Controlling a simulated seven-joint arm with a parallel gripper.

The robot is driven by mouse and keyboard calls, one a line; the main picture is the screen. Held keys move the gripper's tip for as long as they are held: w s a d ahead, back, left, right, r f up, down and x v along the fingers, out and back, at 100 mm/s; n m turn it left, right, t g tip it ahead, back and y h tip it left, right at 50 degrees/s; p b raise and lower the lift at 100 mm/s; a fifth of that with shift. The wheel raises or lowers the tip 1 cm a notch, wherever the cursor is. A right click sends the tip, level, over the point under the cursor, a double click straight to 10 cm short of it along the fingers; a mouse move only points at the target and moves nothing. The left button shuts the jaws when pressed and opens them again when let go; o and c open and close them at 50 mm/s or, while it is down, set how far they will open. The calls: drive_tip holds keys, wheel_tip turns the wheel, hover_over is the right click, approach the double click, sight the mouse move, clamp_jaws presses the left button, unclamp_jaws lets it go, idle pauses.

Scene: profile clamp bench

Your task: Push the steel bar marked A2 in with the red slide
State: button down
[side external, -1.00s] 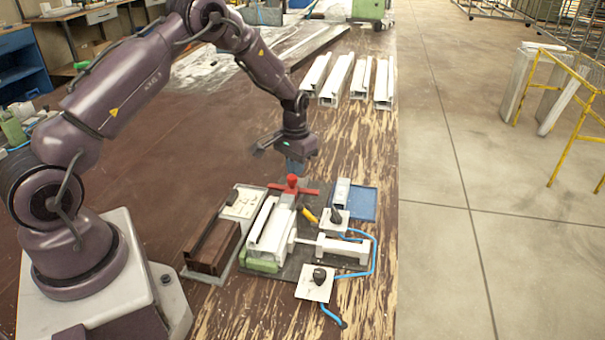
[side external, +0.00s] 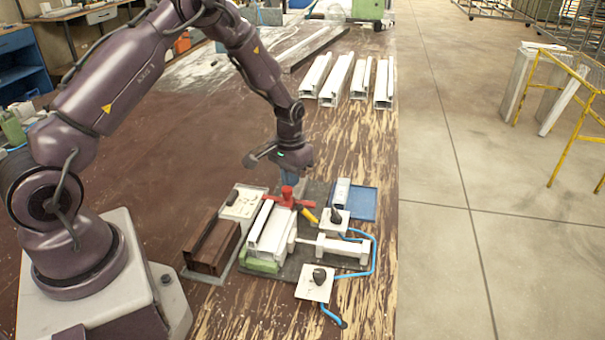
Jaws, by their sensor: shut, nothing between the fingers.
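The red slide (side external: 287,197), a crossbar with an upright knob, sits at the far end of the white profile (side external: 270,228) in the clamp fixture. My gripper (side external: 289,179) is shut and points down at the knob's top or far side; I cannot tell whether they touch. No steel bar shows clearly at the slide now; its place there is hidden by or merged with the slide and profile. No A2 marking is readable.
A white clamp cylinder (side external: 340,250), a yellow handle (side external: 309,215) and two black-knobbed plates (side external: 314,283) with blue hose stand to the right. A brown profile block (side external: 212,247) is at left. Several white profiles (side external: 345,80) lie farther back.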

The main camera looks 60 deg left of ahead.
drive_tip(key=shift+s+d, duration=0.65)
idle(1.2)
wheel_tip(320, 180, up, 7)
drive_tip(key=shift+w+a, duration=0.45)
idle(0.5)
